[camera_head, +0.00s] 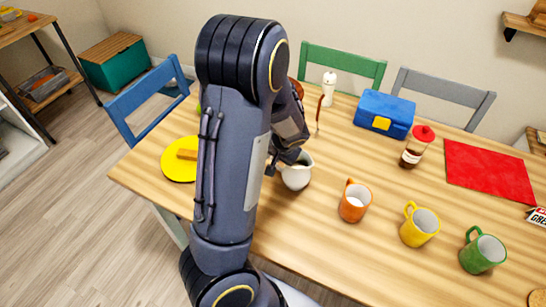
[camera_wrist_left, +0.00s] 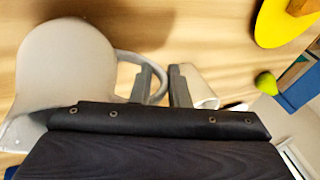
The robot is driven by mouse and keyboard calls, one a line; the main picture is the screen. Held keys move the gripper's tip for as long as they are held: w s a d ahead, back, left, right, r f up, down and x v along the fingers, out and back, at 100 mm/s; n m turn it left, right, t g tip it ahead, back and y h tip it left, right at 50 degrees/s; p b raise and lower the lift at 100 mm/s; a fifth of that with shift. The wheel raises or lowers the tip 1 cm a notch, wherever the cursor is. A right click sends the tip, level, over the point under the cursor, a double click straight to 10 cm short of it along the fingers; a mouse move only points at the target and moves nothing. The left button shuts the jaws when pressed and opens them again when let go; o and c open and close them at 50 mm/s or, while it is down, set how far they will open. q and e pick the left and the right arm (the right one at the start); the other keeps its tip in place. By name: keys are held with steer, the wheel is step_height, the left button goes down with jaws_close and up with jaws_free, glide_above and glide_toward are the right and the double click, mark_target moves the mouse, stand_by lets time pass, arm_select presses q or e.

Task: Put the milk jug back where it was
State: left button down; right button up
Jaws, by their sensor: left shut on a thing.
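The white milk jug (camera_head: 297,174) is in the middle-left of the table in the head view, upright or nearly so. In the left wrist view the jug (camera_wrist_left: 65,65) fills the left side, with its looped handle toward the fingers. My left gripper (camera_wrist_left: 163,85) is shut on the jug's handle. In the head view my left gripper (camera_head: 284,162) is just left of the jug, partly hidden by my arm. I cannot tell whether the jug touches the table. My right gripper is not in view.
Orange (camera_head: 355,202), yellow (camera_head: 420,227) and green (camera_head: 483,250) mugs stand to the right. A yellow plate (camera_head: 178,167) lies left. A red mat (camera_head: 488,171) is bare.

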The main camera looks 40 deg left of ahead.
arm_select(q)
steer(key=shift+f, duration=0.15)
steer(key=c, duration=1.8)
jaws_free()
steer(key=shift+c, duration=0.2)
steer(key=o, duration=0.5)
steer(key=shift+s, duration=0.15)
steer(key=shift+c, duration=0.2)
steer(key=p+v, duration=0.1)
steer(key=v, duration=1)
steer(key=s+d+r+t+h, duration=0.2)
steer(key=s+d+r+h, duration=0.2)
steer(key=s+d, duration=0.3)
steer(key=s+d+r+m+t+h, duration=0.1)
steer(key=s+d+r+t+h, duration=0.1)
steer(key=s+d+r+h, duration=0.2)
steer(key=s+d, duration=0.3)
steer(key=s, duration=0.1)
steer(key=shift+s+d+m, duration=0.15)
steer(key=shift+s+m, duration=0.15)
